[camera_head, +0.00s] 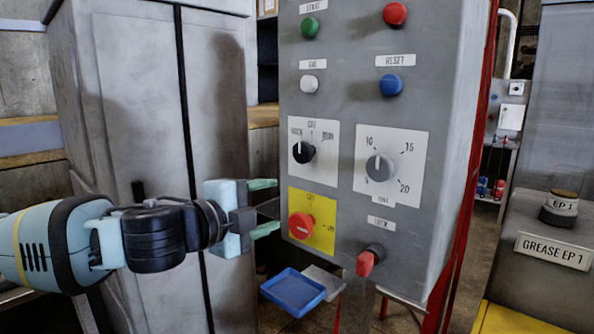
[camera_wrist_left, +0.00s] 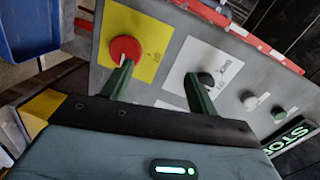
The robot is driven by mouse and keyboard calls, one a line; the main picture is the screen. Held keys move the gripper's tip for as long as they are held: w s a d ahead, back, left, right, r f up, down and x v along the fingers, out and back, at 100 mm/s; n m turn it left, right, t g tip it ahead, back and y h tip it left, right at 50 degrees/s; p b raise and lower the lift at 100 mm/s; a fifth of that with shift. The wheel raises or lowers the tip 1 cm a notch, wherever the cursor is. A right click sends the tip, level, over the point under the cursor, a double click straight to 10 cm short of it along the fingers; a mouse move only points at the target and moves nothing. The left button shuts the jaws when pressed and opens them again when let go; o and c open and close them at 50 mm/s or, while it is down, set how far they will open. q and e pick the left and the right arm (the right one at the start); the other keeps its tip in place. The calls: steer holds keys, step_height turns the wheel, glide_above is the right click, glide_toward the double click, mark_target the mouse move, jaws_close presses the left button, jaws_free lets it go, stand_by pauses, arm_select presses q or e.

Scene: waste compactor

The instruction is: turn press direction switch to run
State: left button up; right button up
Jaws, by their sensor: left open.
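The grey control panel (camera_head: 350,95) carries a black rotary switch (camera_head: 303,151) on a white plate with several position labels, one to the right seeming to read RUN. Its white pointer mark looks turned up or up-left, toward the left or middle label; I cannot tell exactly. My left gripper (camera_head: 264,207) is open and empty, left of the panel and below the black switch's height. In the left wrist view the two green fingers (camera_wrist_left: 158,72) point at the panel, one over the red knob's (camera_wrist_left: 125,50) lower edge, the other near the black switch (camera_wrist_left: 205,80).
A red knob (camera_head: 301,225) on a yellow plate is below the switch. A grey dial (camera_head: 379,167) is to its right, with a red key-like switch (camera_head: 370,260) below. Push buttons sit above. A blue tray (camera_head: 293,291) is below the panel. A grey cabinet (camera_head: 150,90) stands behind my arm.

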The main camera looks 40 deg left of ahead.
mark_target(300, 153)
arm_select(q)
step_height(300, 153, up, 8)
steer(key=s+d+m+t+h, duration=0.1)
steer(key=m, duration=0.1)
steer(key=shift+d, duration=0.15)
steer(key=shift+w+d+r+b, duration=0.15)
steer(key=shift+w+b, duration=0.4)
steer(key=shift+w, duration=1.35)
steer(key=shift+w+d+f+b, duration=0.15)
steer(key=shift+w+b, duration=0.4)
steer(key=shift+w, duration=1.35)
steer(key=shift+r, duration=0.1)
steer(key=c, duration=1)
